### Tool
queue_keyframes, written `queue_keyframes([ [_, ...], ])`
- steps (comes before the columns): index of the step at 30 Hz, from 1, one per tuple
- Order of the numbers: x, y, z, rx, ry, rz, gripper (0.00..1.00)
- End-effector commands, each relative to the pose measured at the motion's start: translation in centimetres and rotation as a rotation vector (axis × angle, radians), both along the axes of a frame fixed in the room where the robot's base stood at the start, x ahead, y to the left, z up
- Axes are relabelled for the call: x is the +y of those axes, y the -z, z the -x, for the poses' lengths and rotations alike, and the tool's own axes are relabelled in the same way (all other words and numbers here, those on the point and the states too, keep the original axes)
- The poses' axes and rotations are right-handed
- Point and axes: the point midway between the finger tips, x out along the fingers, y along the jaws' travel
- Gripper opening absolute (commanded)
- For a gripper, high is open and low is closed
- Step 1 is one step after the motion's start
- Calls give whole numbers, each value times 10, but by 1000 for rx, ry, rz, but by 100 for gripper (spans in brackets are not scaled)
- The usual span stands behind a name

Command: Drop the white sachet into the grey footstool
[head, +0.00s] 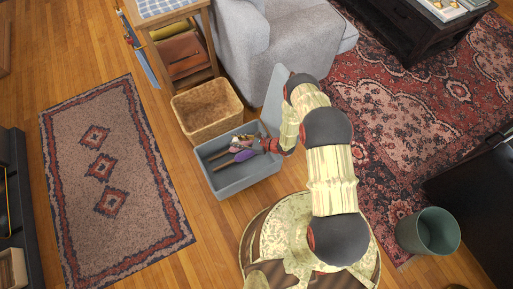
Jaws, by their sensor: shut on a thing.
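The grey footstool (248,181) is an open box with its lid (274,99) raised on the right side, in the middle of the head view. My gripper (238,146) reaches in from the right, past the lid, and is over the footstool's opening. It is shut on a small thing. A small pale patch at the fingertips appears to be the white sachet (236,139), but it is too small and partly hidden to see clearly. I cannot tell its exact height above the footstool's floor.
A wooden shelf table (178,30), grey armchair (280,35) and green bin (436,231) stand around. The small rug (120,190) at left is clear.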

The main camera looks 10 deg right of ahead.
Motion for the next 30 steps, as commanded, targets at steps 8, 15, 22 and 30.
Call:
queue_keyframes([
  [8, 0, 34, 0, 0, 1, 0, 2],
  [15, 0, 40, -1, -1, 1, 1, 2],
  [22, 0, 39, -1, 0, 1, 0, 28],
  [30, 0, 40, -1, 0, 1, 0, 43],
])
